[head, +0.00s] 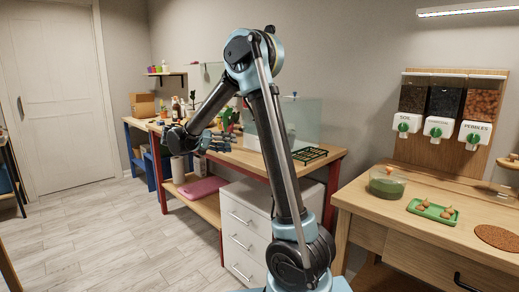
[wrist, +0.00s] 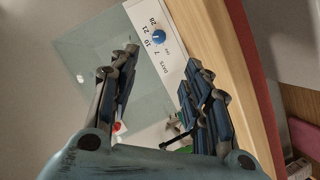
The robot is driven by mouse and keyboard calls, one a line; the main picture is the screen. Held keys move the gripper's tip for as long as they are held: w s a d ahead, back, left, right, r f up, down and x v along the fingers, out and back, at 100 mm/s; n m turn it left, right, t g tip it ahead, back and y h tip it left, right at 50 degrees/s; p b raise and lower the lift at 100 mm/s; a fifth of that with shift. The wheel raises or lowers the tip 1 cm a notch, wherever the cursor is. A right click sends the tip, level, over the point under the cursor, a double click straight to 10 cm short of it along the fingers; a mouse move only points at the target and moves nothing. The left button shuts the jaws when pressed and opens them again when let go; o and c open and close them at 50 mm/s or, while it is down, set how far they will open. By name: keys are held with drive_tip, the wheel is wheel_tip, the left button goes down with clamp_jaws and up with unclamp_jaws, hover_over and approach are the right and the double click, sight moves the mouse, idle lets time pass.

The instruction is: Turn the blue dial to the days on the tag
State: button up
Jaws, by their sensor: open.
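The blue dial (wrist: 159,37) sits on a white panel (wrist: 174,66) in the wrist view. Printed marks run around one side of it, with 7, 21 and 28 readable, another number between 7 and 21, and the word DAYS. The dial's pointer is too small to read surely. My gripper (wrist: 160,62) is open and empty, its two fingers below the dial in the picture, one on each side and apart from it. In the head view my gripper (head: 195,140) is over the wooden bench at left. I cannot make out a tag with a readable number in either view.
The wooden bench (head: 250,158) carries a clear glass tank (head: 303,118), a dark green tray (head: 310,154) and small plants. At right, a table holds a green tray (head: 432,211) and a glass bowl (head: 387,184), below wall dispensers (head: 448,108). The floor at left is clear.

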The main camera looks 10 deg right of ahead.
drive_tip(key=x, duration=1.7)
drive_tip(key=shift+w+d+f, duration=0.1)
drive_tip(key=shift+d, duration=0.05)
clamp_jaws()
